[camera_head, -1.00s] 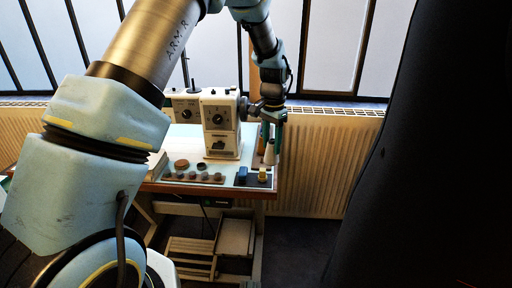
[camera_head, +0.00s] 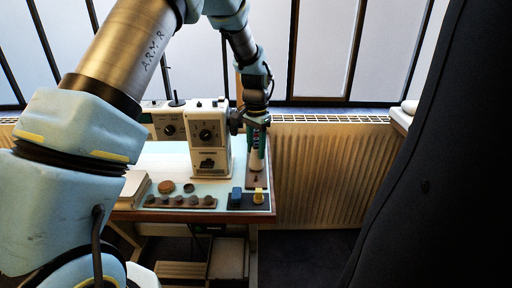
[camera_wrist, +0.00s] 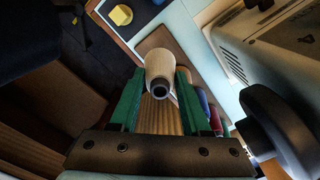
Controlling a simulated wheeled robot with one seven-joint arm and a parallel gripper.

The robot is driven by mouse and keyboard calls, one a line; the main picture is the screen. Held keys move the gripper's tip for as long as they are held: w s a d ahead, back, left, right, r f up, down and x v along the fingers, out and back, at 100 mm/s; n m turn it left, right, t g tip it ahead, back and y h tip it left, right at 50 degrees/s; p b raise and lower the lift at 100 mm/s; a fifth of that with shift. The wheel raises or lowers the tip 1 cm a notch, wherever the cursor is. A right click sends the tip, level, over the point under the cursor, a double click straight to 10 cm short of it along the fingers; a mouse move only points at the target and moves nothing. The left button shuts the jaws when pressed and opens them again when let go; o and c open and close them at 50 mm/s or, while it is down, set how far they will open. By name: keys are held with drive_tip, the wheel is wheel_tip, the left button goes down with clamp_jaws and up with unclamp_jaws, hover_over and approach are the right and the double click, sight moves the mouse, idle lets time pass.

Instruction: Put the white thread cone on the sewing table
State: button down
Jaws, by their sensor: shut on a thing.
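The white thread cone (camera_wrist: 163,66) is between the two green fingers of my gripper (camera_wrist: 157,95) in the wrist view, and the fingers are shut on it. In the head view my gripper (camera_head: 257,140) points down at the right end of the sewing table (camera_head: 225,217), with the pale cone (camera_head: 256,161) showing below the fingers. The cone is over or at a brown strip on the table; I cannot tell whether its base touches. The fingers hide part of its sides.
The white sewing machine (camera_head: 209,140) stands close to the left of my gripper. Red and blue spools (camera_wrist: 204,107) sit beside the fingers in the wrist view. A dark tray with a blue block (camera_head: 236,195) and a yellow block (camera_head: 258,194) lies at the front right corner.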

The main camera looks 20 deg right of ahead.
sight(256, 161)
drive_tip(key=shift+f+b, duration=1.5)
drive_tip(key=shift+f, duration=1.1)
drive_tip(key=shift+f, duration=0.1)
drive_tip(key=shift+c, duration=1.4)
unclamp_jaws()
wheel_tip(256, 161, up, 11)
drive_tip(key=shift+f+b, duration=0.1)
drive_tip(key=shift+b, duration=0.85)
drive_tip(key=shift+s, duration=0.1)
